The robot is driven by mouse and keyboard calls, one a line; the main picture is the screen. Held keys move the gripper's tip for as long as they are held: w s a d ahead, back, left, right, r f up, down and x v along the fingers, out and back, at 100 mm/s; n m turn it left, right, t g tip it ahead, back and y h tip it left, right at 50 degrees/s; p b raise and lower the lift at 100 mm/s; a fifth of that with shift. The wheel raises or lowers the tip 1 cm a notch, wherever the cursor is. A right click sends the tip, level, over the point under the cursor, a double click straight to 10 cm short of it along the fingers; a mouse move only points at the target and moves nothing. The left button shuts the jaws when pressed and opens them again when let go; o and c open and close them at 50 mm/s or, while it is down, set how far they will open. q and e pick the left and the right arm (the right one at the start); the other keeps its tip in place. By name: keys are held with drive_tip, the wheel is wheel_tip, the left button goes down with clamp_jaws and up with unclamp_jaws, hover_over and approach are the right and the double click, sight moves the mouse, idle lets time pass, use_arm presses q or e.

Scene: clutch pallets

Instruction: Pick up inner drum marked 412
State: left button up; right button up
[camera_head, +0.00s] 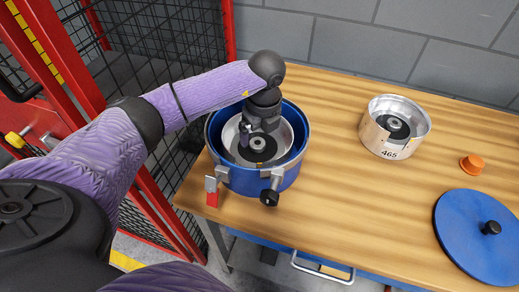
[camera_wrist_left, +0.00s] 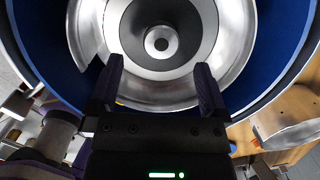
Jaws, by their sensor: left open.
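A silver inner drum (camera_head: 286,132) sits inside a blue round housing (camera_head: 240,180) at the table's left end. No number shows on this drum. My left gripper (camera_head: 249,138) reaches down into the housing from above, over the drum. In the left wrist view its two fingers (camera_wrist_left: 159,72) are apart with nothing between them, over the near part of the silver drum (camera_wrist_left: 222,45), whose dark centre has a round metal hub. A second silver drum (camera_head: 412,127) marked 465 stands on the table to the right. My right gripper is not in view.
A blue lid (camera_head: 465,225) with a black knob lies on the wooden table (camera_head: 340,190) at the right, near an orange cap (camera_head: 471,165). The housing has a red-tipped latch (camera_head: 211,192) and black knob (camera_head: 269,197) in front. A red-framed mesh fence (camera_head: 160,60) stands left.

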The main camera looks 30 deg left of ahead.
sight(258, 143)
use_arm(q)
drive_tip(key=f, duration=0.4)
drive_tip(key=shift+w+a+b, duration=0.15)
drive_tip(key=shift+a+b, duration=0.1)
drive_tip(key=shift+b, duration=0.15)
drive_tip(key=shift+r, duration=0.15)
clamp_jaws()
drive_tip(key=shift+w+r, duration=0.1)
idle(0.6)
